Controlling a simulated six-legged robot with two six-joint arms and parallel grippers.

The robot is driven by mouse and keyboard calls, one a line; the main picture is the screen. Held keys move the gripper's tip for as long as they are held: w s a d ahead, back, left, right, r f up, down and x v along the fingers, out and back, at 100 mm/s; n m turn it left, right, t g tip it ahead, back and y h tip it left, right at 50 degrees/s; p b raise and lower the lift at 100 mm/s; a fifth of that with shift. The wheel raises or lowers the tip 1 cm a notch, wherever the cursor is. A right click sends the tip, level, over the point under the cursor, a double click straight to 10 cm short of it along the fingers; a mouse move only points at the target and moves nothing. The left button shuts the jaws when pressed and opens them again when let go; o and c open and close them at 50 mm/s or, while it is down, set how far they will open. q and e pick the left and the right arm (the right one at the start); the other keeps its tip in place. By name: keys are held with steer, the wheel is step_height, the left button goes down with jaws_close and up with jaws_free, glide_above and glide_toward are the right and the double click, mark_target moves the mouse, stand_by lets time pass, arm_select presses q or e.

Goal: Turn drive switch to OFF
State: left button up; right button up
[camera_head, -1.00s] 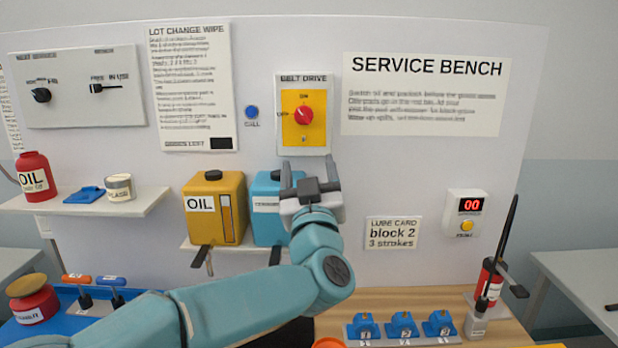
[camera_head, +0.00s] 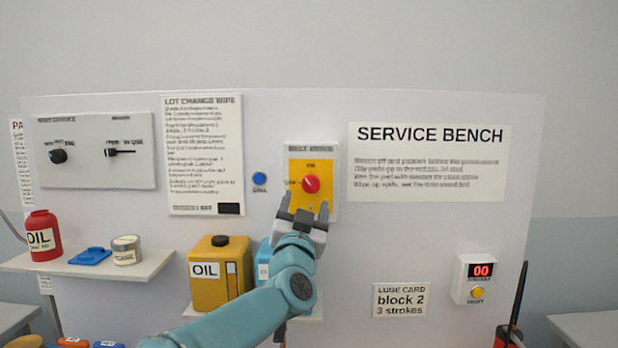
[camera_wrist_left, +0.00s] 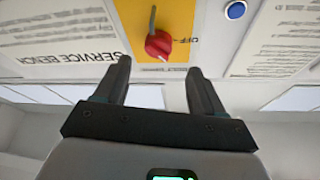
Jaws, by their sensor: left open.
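The drive switch is a red knob (camera_head: 311,183) on a yellow plate (camera_head: 325,170) of the belt drive panel. ON is printed above it and OFF to its left. I cannot clearly tell which way its pointer faces. My left gripper (camera_head: 303,200) is open and empty, with its fingers just below the knob in the head view. In the left wrist view, the red knob (camera_wrist_left: 158,45) lies beyond and between the fingertips of the open gripper (camera_wrist_left: 160,66), with nothing between the jaws. My right gripper is in neither view.
A blue call button (camera_head: 260,179) is left of the panel. A yellow oil can (camera_head: 212,270) and a partly hidden blue can (camera_head: 264,262) stand below. A shelf (camera_head: 155,264) holds a red oil bottle (camera_head: 42,236) at left. Wall right of the panel is flat with signs.

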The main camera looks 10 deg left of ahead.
mark_target(311, 186)
arm_select(q)
steer(key=p+x, duration=0.1)
steer(key=x, duration=0.2)
steer(key=p+x, duration=0.2)
steer(key=shift+w+d+r, duration=0.15)
steer(key=shift+w+r, duration=0.1)
steer(key=shift+w, duration=0.1)
steer(key=shift+w+p, duration=0.2)
steer(key=shift+p, duration=0.2)
steer(key=shift+w, duration=0.25)
steer(key=shift+c, duration=0.3)
steer(key=c, duration=1)
